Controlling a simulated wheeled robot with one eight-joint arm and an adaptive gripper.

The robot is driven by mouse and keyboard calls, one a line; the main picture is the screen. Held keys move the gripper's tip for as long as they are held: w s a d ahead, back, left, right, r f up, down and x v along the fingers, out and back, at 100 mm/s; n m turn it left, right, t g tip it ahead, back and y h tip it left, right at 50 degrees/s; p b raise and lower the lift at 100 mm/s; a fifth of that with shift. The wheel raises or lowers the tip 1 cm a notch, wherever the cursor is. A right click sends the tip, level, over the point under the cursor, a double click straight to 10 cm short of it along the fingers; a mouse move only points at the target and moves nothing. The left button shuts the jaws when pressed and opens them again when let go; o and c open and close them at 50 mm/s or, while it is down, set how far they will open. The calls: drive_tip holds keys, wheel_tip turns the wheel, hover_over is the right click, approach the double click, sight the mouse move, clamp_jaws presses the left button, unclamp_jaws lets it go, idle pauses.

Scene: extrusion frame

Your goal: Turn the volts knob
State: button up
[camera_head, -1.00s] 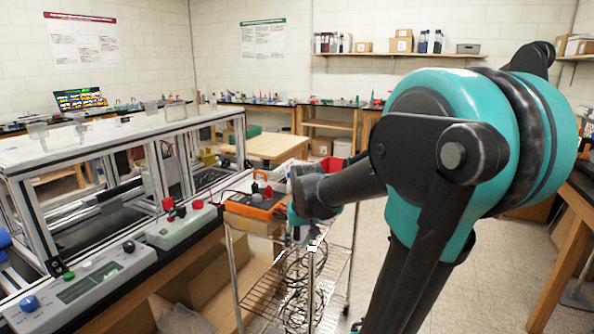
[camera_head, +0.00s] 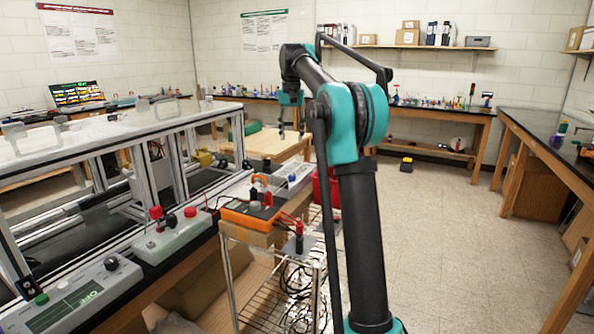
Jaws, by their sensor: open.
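No label for volts can be read, so I cannot tell which knob is the volts knob. My gripper (camera_head: 291,134) is open and empty, pointing down, raised beyond the orange unit and apart from all these devices.
A white-topped extrusion frame (camera_head: 90,140) fills the left. The wire cart (camera_head: 285,290) stands in front of it, with a wooden table (camera_head: 268,143) beyond. Benches line the back and right walls. The floor (camera_head: 450,230) at right is mostly clear.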

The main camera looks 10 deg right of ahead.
sight(292, 175)
drive_tip(key=f, duration=0.5)
drive_tip(key=w+f, duration=0.1)
drive_tip(key=f, duration=1)
drive_tip(key=shift+w+d, duration=0.2)
drive_tip(key=shift+w, duration=0.2)
clamp_jaws()
